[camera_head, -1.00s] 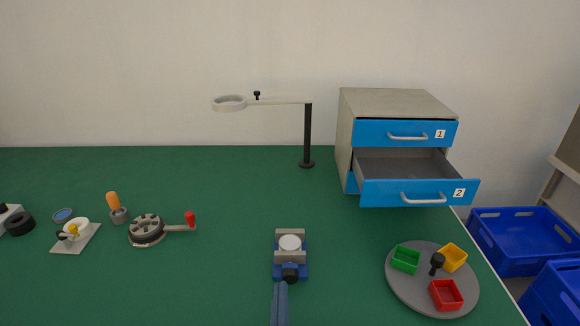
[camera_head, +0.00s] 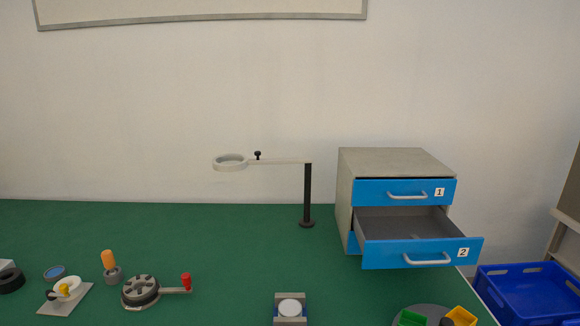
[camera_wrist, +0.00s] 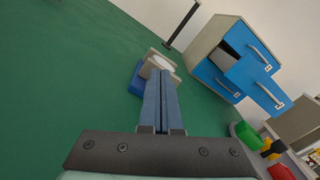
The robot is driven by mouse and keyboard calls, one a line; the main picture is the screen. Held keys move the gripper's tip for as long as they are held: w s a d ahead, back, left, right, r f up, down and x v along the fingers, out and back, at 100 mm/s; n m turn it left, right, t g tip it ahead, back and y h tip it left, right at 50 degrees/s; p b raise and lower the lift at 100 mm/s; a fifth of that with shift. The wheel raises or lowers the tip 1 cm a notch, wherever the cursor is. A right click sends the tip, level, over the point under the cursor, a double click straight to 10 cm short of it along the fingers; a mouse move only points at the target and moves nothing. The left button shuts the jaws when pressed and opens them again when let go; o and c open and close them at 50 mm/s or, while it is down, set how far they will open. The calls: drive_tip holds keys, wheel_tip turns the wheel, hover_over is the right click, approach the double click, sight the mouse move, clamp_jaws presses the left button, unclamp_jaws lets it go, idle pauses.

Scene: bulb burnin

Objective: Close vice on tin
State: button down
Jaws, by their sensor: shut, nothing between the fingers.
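The vice (camera_head: 290,315) is at the bottom middle of the head view, with grey jaws and a blue body. A round pale tin (camera_head: 290,307) sits between its jaws. I cannot tell whether both jaws touch it. In the wrist view the vice (camera_wrist: 137,82) and the tin (camera_wrist: 163,62) lie just beyond my gripper (camera_wrist: 162,130). My gripper is shut and empty, its two blue fingers side by side, hiding part of the vice. The vice's front and black knob are out of the head view, as is my gripper.
A drawer cabinet (camera_head: 395,161) stands at the back right with drawer 2 (camera_head: 422,253) pulled open. A lamp (camera_head: 307,195) stands behind the vice. A grey round tray (camera_head: 400,313) with coloured bins is at the right. A red-handled rotary holder (camera_head: 140,291) is at the left.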

drive_tip(key=shift+d+f+b, duration=0.45)
drive_tip(key=shift+f, duration=0.1)
drive_tip(key=shift+s+d, duration=0.15)
drive_tip(key=shift+d, duration=0.25)
idle(0.6)
drive_tip(key=shift+a+r+p, duration=0.15)
drive_tip(key=shift+r+p, duration=0.2)
drive_tip(key=shift+p, duration=0.2)
drive_tip(key=shift+s+f, duration=0.1)
drive_tip(key=shift+s, duration=0.35)
drive_tip(key=shift+s+a+r, duration=0.15)
drive_tip(key=shift+s+a, duration=0.05)
drive_tip(key=shift+s, duration=1.05)
drive_tip(key=shift+s+a+r, duration=0.15)
drive_tip(key=shift+s, duration=1.05)
drive_tip(key=shift+a, duration=0.1)
